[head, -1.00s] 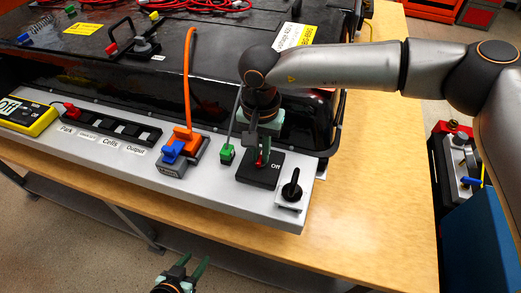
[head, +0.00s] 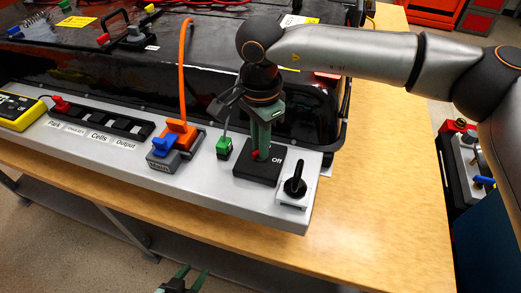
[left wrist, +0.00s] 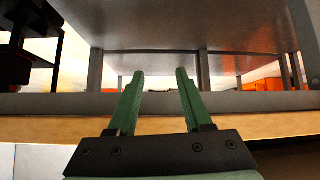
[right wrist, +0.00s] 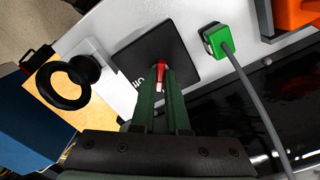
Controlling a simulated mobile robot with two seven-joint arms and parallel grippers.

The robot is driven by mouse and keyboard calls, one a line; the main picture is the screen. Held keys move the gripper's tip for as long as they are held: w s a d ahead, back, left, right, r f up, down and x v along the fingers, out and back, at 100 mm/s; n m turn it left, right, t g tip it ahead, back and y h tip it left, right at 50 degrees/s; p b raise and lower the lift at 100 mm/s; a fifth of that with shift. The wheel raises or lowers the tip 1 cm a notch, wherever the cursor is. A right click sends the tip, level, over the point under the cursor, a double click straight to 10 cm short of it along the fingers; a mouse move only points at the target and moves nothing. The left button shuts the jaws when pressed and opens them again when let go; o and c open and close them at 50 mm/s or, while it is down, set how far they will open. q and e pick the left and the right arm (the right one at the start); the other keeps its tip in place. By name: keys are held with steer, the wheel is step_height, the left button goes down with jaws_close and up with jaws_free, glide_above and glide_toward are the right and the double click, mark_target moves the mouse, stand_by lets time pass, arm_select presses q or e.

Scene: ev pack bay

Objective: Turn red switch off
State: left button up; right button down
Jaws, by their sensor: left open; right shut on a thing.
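The red switch (right wrist: 160,72) sits on a black base plate (head: 246,172) marked "Off", near the right end of the grey panel. In the head view it is mostly hidden behind my right gripper (head: 261,152). The right wrist view shows my right gripper (right wrist: 161,80) with its green fingers close together on the red lever, over the black plate. My left gripper (head: 184,278) is at the bottom edge of the head view, away from the panel. It is open and empty in the left wrist view (left wrist: 160,80), facing the table's underside.
Further left are an orange connector (head: 178,138), a blue-grey block (head: 163,152) and a yellow meter (head: 18,108). The wooden table (head: 370,160) is clear at right.

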steer(key=shift+f+m+b, duration=0.15)
steer(key=shift+m+b, duration=0.45)
steer(key=shift+m, duration=0.4)
steer(key=shift+m+b, duration=0.3)
steer(key=shift+m, duration=0.1)
steer(key=shift+m+b, duration=0.45)
steer(key=shift+m, duration=0.45)
steer(key=m+b, duration=0.1)
steer(key=m, duration=0.1)
steer(key=shift+m, duration=0.3)
steer(key=m+b, duration=0.1)
steer(key=m, duration=0.1)
steer(key=shift+m, duration=0.3)
arm_select(q)
steer(key=shift+m+h, duration=0.3)
steer(key=shift+h, duration=0.1)
steer(key=d+f, duration=0.1)
steer(key=w+d+f, duration=0.1)
steer(key=d+f, duration=0.1)
steer(key=shift+w, duration=0.25)
arm_select(e)
steer(key=shift+m, duration=0.3)
arm_select(q)
steer(key=shift+w+d+r+b, duration=0.1)
steer(key=shift+w+r+b, duration=0.05)
steer(key=shift+b, duration=0.15)
arm_select(e)
steer(key=shift+r+m, duration=0.2)
steer(key=shift+m, duration=0.1)
